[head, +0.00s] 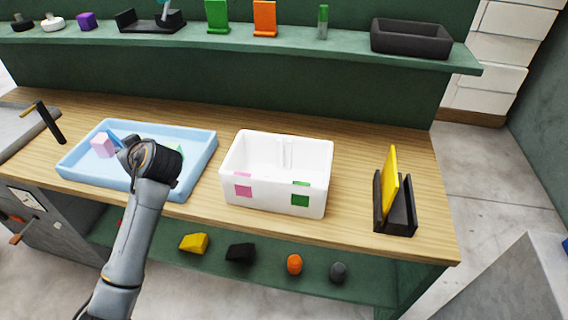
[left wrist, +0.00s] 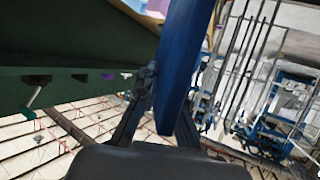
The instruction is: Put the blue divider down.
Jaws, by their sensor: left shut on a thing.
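The blue divider (left wrist: 183,60) is a flat blue panel standing large in the left wrist view, between the fingers of my left gripper (left wrist: 160,115). In the head view a small piece of the divider (head: 115,136) shows beyond my left gripper (head: 126,152), which is shut on it over the light blue tray (head: 205,158). The wrist hides most of it there, so I cannot tell whether it touches the tray. My right gripper is not in view.
The tray holds a pink block (head: 102,146) and a green piece (head: 179,153). A white divided box (head: 270,197) stands right of it. Farther right, a black rack (head: 403,215) holds a yellow panel (head: 389,170). Bare wood (head: 355,160) lies between box and rack.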

